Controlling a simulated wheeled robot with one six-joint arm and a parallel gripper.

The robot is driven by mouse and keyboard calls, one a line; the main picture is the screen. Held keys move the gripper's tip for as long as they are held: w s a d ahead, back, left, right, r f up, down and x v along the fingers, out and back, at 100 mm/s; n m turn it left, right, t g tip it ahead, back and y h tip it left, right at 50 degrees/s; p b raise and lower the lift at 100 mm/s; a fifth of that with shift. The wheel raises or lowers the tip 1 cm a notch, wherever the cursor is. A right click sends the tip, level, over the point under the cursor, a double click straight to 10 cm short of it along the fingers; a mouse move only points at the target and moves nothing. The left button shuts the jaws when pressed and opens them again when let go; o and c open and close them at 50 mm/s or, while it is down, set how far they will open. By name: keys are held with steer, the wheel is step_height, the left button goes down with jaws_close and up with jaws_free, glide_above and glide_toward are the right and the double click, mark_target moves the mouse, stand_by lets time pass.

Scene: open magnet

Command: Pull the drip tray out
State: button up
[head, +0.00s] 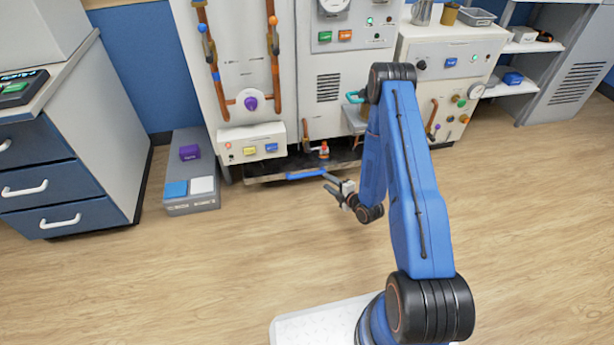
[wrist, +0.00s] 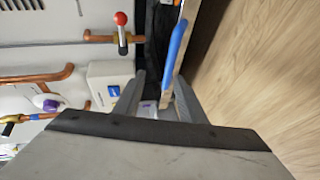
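The drip tray (head: 265,172) is a wide, dark, shallow tray low under the front of the grey-white machine, just above the floor. A blue bar handle (head: 304,174) runs along its front edge. My gripper (head: 329,183) is low, near the right end of the handle, with its two grey fingers apart. In the wrist view, the blue handle (wrist: 175,52) runs lengthwise between the lines of the open fingers (wrist: 160,80). I see no grip on it, and I cannot tell whether a finger touches it. The inside of the tray is mostly in shadow.
A red-topped valve (head: 324,150) on a copper pipe stands above the tray. A button box (head: 252,144) juts out at its upper left. A grey step box (head: 192,190) stands left of the tray. The wooden floor in front is clear.

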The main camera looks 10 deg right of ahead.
mark_target(308, 176)
step_height(308, 176, down, 4)
steer(key=s+t, duration=0.1)
steer(key=s, duration=0.2)
steer(key=x, duration=1.7)
steer(key=shift+w+a+r, duration=0.15)
steer(key=shift+a+r, duration=0.05)
steer(key=shift+a, duration=0.3)
jaws_close()
